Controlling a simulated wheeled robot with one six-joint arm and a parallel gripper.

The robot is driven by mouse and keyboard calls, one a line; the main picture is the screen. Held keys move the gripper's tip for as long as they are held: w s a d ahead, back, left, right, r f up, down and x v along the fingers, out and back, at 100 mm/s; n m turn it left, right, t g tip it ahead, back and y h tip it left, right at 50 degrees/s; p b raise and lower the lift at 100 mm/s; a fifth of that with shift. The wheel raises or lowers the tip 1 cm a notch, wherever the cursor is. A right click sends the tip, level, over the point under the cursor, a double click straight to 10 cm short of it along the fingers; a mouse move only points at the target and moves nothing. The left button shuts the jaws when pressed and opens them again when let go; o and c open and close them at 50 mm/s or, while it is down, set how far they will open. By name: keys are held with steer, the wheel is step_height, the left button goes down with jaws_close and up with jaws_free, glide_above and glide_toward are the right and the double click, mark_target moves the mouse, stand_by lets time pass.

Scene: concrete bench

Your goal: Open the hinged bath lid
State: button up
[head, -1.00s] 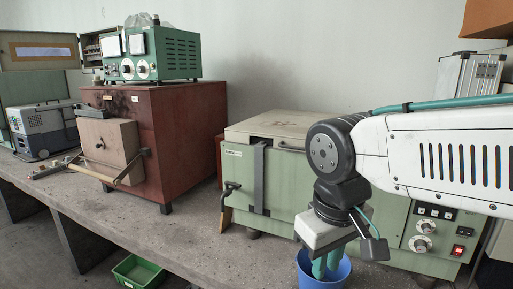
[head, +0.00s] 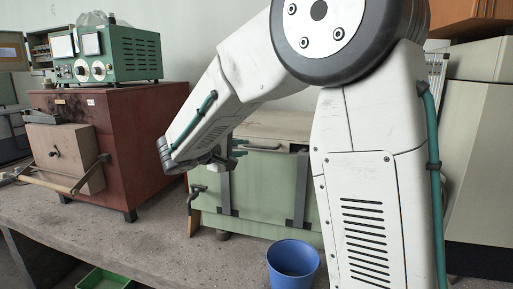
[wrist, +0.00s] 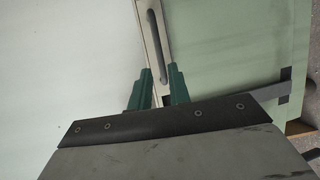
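The bath is a pale green box (head: 262,195) on the bench with a cream lid (head: 285,123) that lies shut on top. A handle (head: 264,149) runs along the lid's front edge; in the wrist view the handle (wrist: 153,35) stretches away from the fingers. My gripper (head: 239,148) is at the left end of the lid's front edge, its teal fingers pointing right. In the wrist view my gripper (wrist: 158,86) has its fingers apart, one on each side of the handle's line. I cannot tell whether they touch it. My arm hides part of the lid.
A blue bucket (head: 292,262) stands in front of the bath. A red-brown furnace (head: 125,140) with a green meter unit (head: 118,55) on top stands to the left. A black lever (head: 195,192) sticks out at the bath's left end. Bare bench (head: 165,240) lies in front.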

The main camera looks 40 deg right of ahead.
mark_target(255, 146)
steer(key=x, duration=0.7)
steer(key=shift+d, duration=0.1)
jaws_close()
